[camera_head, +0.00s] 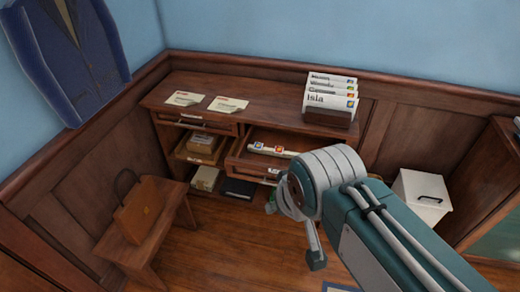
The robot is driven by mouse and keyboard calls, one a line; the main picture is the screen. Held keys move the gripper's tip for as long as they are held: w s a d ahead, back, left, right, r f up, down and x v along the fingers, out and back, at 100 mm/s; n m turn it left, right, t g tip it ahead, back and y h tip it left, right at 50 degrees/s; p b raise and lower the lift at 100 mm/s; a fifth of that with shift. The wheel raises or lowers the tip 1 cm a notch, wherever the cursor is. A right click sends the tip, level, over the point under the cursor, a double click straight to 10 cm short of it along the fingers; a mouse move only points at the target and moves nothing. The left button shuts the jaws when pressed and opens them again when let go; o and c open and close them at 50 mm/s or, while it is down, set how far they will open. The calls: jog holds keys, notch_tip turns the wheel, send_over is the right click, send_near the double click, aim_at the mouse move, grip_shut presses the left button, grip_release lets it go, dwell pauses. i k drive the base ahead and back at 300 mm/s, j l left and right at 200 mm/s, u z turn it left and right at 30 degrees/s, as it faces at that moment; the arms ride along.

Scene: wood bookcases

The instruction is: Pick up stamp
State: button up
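The desk's open right drawer (243,162) holds small white items with coloured marks. The left one (256,146) and the right one (279,150) lie close together near the drawer's back. They could be stamps, but they are too small to tell. My arm comes in from the lower right and ends at a rounded white joint. My gripper (314,256) shows only in part below that joint, to the right of and nearer than the drawer. A dark-tipped part hangs down over the floor. The arm hides the rest, along with the drawer's right end.
Boxes (205,178) and a dark binder (238,189) fill lower shelves. A bench (150,250) with a brown bag (139,212) is left, a white bin (420,196) right. Floor between is clear.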

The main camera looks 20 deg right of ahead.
aim_at(258, 146)
jog(key=i+j, duration=0.25)
jog(key=i, duration=0.2)
jog(key=i+j+z, duration=0.15)
jog(key=i, duration=0.3)
jog(key=i+l+z, duration=0.15)
jog(key=z, duration=0.35)
